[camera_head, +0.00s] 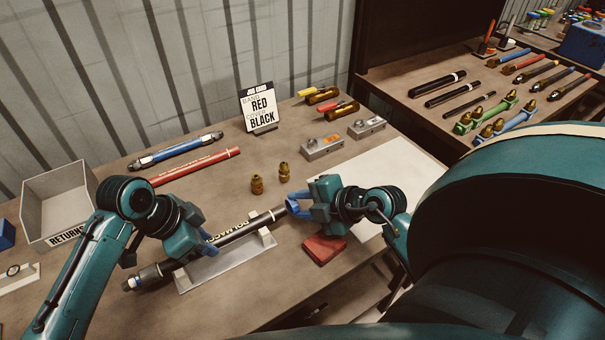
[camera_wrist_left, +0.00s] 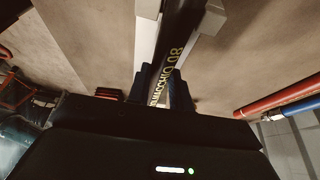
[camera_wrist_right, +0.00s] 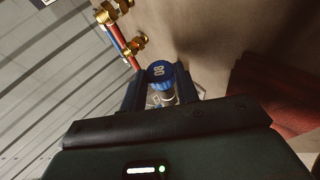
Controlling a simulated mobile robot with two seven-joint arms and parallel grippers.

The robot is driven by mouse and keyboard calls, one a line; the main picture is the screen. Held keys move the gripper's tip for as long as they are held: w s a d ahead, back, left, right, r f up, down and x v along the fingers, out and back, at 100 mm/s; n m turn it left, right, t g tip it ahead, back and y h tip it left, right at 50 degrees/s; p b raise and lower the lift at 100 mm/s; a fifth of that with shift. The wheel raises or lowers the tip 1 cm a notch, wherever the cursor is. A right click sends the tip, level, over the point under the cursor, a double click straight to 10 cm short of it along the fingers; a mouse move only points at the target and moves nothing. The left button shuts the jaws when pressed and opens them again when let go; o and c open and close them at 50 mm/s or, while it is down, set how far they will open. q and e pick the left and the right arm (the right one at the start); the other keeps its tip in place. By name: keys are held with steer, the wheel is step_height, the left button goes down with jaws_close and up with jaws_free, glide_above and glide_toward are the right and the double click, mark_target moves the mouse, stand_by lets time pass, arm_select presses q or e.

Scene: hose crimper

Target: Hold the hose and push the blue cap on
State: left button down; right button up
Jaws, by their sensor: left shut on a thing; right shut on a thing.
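The black hose (camera_head: 236,233) lies slanting across a pale cradle (camera_head: 215,268), with a metal fitting (camera_head: 150,275) at its left end. My left gripper (camera_head: 203,249) is shut on the hose at mid-length; the hose with yellow lettering (camera_wrist_left: 178,40) runs between its fingers in the left wrist view. My right gripper (camera_head: 296,207) is at the hose's right end. In the right wrist view it is shut on the blue cap (camera_wrist_right: 157,71), marked 08, with a shiny metal part beside it.
Two brass fittings (camera_head: 271,178) stand behind the hose. A dark red block (camera_head: 324,250) lies below my right gripper. A grey returns bin (camera_head: 60,200) stands at left. Red (camera_head: 195,167) and blue (camera_head: 175,151) hoses lie behind, near a card reading RED and BLACK (camera_head: 260,107).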

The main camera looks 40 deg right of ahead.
steer(key=shift+w+a, duration=0.1)
steer(key=shift+a, duration=0.9)
stand_by(0.4)
steer(key=shift+a, duration=0.25)
steer(key=o, duration=1)
steer(key=v, duration=1.2)
arm_select(q)
steer(key=c, duration=1.2)
jaws_free()
steer(key=shift+o, duration=0.2)
steer(key=shift+r, duration=0.1)
